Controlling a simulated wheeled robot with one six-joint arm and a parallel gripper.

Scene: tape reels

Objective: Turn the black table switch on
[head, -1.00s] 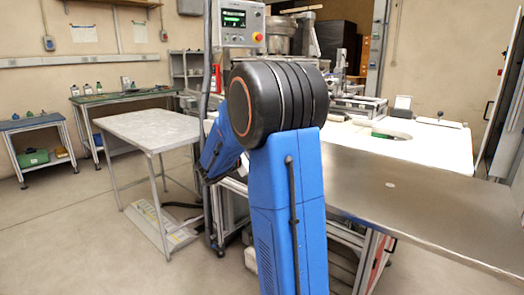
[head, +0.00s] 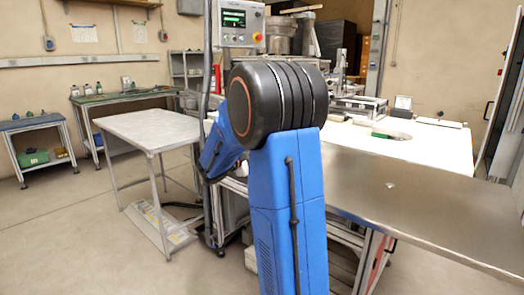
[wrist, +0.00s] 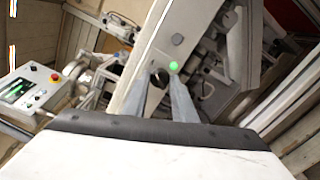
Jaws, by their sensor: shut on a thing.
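The black table switch (wrist: 159,78) is a small dark knob on a pale grey panel in the wrist view. My gripper (wrist: 160,84) has its two grey-blue fingers on either side of this knob and is shut on it. A bright green round light (wrist: 173,66) sits just above and right of the knob. A grey round button (wrist: 177,39) is farther up the same panel (wrist: 190,20). In the head view my own arm hides the gripper and the switch.
A control box with a screen and red button (wrist: 32,88) is at the left of the wrist view; it also shows in the head view (head: 238,24). A white table (head: 440,148) and bare metal table (head: 420,195) lie right of my arm. Open floor is at lower left.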

